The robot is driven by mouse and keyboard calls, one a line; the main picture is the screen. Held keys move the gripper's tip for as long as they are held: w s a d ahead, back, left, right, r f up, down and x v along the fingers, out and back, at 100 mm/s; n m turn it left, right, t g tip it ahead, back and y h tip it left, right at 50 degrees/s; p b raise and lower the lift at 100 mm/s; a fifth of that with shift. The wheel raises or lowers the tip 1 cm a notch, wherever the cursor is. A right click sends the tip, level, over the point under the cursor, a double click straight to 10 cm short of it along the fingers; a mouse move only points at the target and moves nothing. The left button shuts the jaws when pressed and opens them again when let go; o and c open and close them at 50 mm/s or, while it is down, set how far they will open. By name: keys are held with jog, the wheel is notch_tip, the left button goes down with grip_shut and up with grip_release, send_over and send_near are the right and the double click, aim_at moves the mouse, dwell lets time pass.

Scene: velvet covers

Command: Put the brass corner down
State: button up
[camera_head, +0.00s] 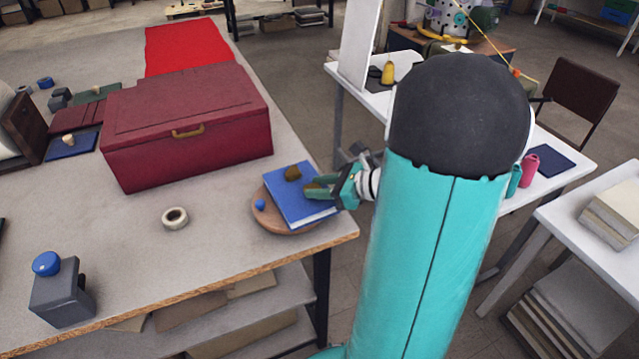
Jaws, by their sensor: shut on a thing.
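My gripper (312,188) reaches in from the right over a blue book (305,208), its green fingers shut on a small piece. A small brass-brown piece (293,173), which looks like the brass corner, shows at the fingertips above the book's upper part. The fingers hide part of the grip, and I cannot tell whether the brass corner touches the cover. The book lies on a round brown wooden disc (268,220) near the table's right edge.
A small blue ball (260,204) sits on the disc's left side. A dark red box (190,130) with a brass handle stands behind. A tape roll (175,217) and a grey block with a blue knob (60,290) lie left. The table's front middle is clear.

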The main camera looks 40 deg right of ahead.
jog(key=shift+w+f, duration=0.1)
jog(key=shift+w, duration=0.05)
jog(key=shift+s, duration=0.2)
jog(key=o, duration=0.9)
jog(key=shift+f, duration=0.1)
jog(key=shift+o, duration=0.2)
jog(key=shift+w, duration=0.1)
